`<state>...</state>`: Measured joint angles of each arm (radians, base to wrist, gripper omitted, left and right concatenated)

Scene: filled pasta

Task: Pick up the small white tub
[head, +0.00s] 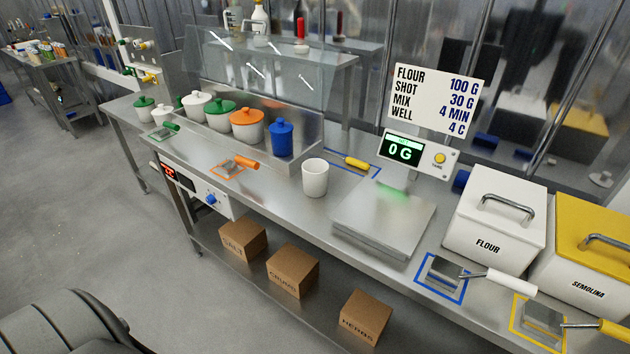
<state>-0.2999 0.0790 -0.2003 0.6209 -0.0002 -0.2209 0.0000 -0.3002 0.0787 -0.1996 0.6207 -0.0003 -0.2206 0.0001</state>
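A small white tub (315,179), open at the top and without a lid, stands upright on the steel bench. It is left of the scale's steel platform (385,217) and in front of the row of lidded pots, apart from both. Its inside is mostly hidden. Neither of my grippers shows in the head view.
A blue lidded pot (281,140) and an orange one (247,124) stand behind the tub. An orange-handled scoop (239,162) lies to the left, a yellow-handled tool (356,163) behind right. A flour bin (492,222) stands at right. Bench in front of the tub is clear.

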